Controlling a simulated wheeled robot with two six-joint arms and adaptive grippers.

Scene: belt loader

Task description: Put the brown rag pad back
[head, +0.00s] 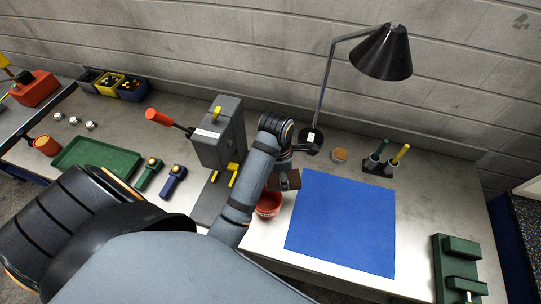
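The brown rag pad (293,177) is a small dark brown square in the middle of the head view, just left of the blue mat. My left gripper (285,181) points down at it, with its grey fingers overlapping the pad. The fingers look closed on the pad, which appears held above the bench beside the red bowl (268,208). My forearm and the gripper hide part of the pad and the bench behind. My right gripper is not in view.
The blue mat (342,225) lies clear to the right. A black lamp (383,55), a round orange-brown tin (340,155) and a holder with two pens (378,165) stand behind it. A grey lever press (218,140) stands left, a green vise-like block (459,270) front right.

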